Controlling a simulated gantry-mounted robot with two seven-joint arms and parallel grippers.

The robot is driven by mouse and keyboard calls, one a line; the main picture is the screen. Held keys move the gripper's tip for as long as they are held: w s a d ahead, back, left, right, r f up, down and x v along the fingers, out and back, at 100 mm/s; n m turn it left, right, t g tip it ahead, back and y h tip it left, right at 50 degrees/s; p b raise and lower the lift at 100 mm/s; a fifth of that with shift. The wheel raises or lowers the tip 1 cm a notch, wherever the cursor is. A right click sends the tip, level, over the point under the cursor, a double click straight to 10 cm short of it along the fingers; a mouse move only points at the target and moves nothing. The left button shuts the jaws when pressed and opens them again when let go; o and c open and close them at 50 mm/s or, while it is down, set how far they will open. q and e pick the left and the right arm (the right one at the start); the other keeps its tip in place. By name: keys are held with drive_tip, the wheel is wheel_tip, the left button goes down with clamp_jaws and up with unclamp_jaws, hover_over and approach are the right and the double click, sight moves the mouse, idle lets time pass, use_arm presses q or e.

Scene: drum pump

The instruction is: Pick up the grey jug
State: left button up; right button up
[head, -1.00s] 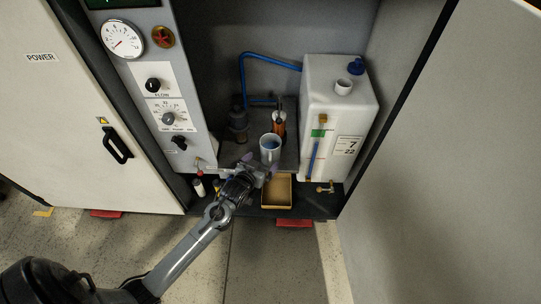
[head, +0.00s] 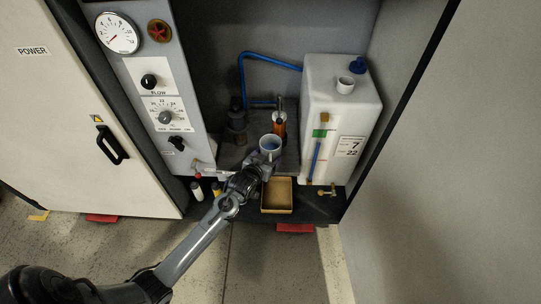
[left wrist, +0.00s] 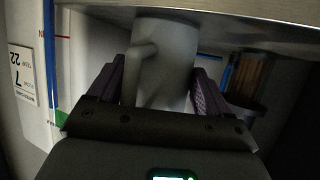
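The grey jug (head: 271,144) stands upright on the dark platform, with something blue showing inside its mouth. My left gripper (head: 262,163) is at the near side of the jug. The wrist and gripper hide the jug's lower part in the head view. My right gripper is not in view.
A white tank (head: 340,110) with a blue cap stands right of the jug. An orange cylinder (head: 279,127) and dark pump (head: 237,125) are behind it. A yellowish tray (head: 277,208) sits in front. A control panel (head: 160,95) rises at the left.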

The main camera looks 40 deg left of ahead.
use_arm(q)
drive_tip(key=c, duration=0.7)
drive_tip(key=shift+r, duration=0.15)
drive_tip(key=shift+c, duration=0.4)
